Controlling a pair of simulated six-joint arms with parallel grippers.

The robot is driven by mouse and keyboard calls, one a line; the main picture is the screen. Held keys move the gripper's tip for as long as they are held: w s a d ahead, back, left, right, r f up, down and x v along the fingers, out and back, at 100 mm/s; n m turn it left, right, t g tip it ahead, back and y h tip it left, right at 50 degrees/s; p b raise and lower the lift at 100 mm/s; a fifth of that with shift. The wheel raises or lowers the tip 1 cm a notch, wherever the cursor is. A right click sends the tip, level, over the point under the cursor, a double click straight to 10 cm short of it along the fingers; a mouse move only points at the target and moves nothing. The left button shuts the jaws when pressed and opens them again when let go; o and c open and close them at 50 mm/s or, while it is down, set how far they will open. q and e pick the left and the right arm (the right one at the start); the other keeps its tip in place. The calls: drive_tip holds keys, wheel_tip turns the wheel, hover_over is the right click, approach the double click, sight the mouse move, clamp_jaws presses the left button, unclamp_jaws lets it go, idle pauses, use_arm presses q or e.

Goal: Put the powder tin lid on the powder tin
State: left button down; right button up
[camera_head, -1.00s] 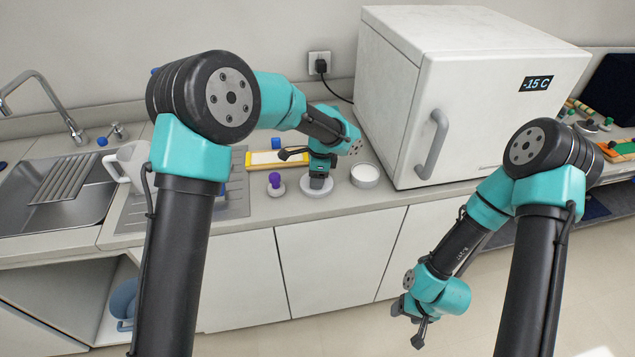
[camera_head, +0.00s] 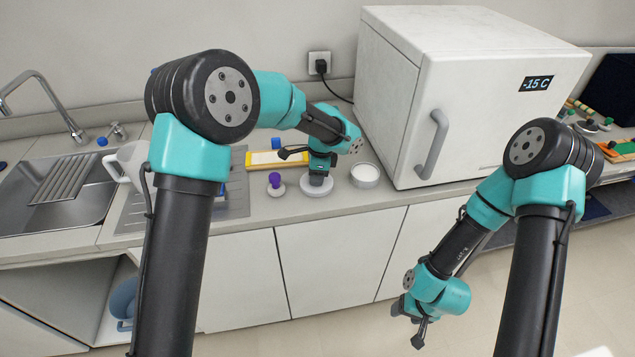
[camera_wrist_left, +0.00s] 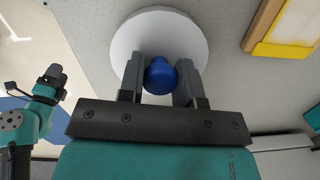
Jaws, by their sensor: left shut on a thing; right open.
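The powder tin lid (camera_head: 314,195) is a white disc with a blue knob. It is low over or on the counter, left of the powder tin; I cannot tell if it touches the counter. The lid also shows in the left wrist view (camera_wrist_left: 125,45). My left gripper (camera_head: 317,181) is shut on its blue knob (camera_wrist_left: 159,78), the disc beyond the fingertips. The powder tin (camera_head: 365,177) is a round white open tin standing on the counter close to the lid's right. My right gripper (camera_head: 412,331) is open and empty, low in front of the cabinets.
A purple-knobbed item on a small white base (camera_head: 276,186) stands just left of the lid. A yellow-edged tray (camera_head: 268,159) lies behind. A white freezer (camera_head: 420,110) rises right of the tin. A white jug (camera_head: 130,160) and the sink are at the left.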

use_arm(q)
drive_tip(key=shift+r, duration=0.95)
drive_tip(key=shift+r, duration=2.45)
